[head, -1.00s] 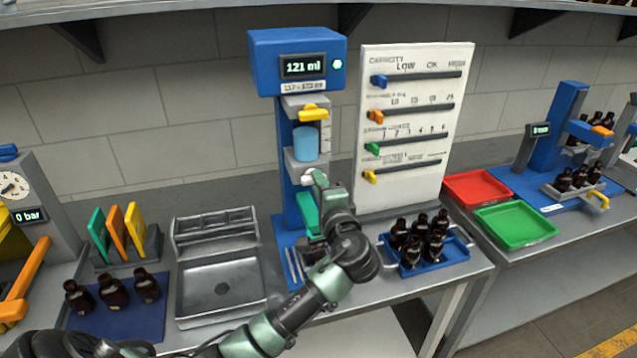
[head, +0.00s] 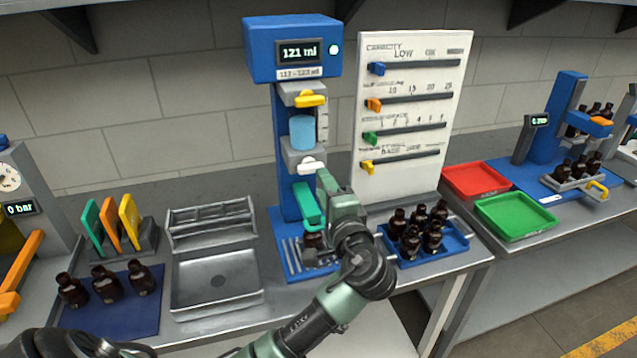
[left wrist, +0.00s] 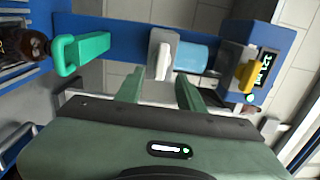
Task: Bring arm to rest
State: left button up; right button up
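My left gripper (head: 326,184) is in front of the blue filling station (head: 287,50), to the right of its white lever (head: 311,164) and green handle (head: 305,204). In the left wrist view the two green fingers (left wrist: 160,92) are apart with nothing between them. The white lever (left wrist: 162,58) and green handle (left wrist: 82,52) lie beyond the fingers there. A dark amber bottle (head: 312,240) stands at the foot of the station, partly hidden by my arm. My right gripper is in neither view.
A blue tray (head: 458,246) of amber bottles stands right of my arm, below a white slider board (head: 400,190). Left are a metal sink tray (head: 215,285) and bottles on a blue mat (head: 110,318). Red (head: 477,180) and green trays (head: 515,215) sit farther right.

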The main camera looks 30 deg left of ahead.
pick_arm(q)
jog(key=shift+v, duration=0.9)
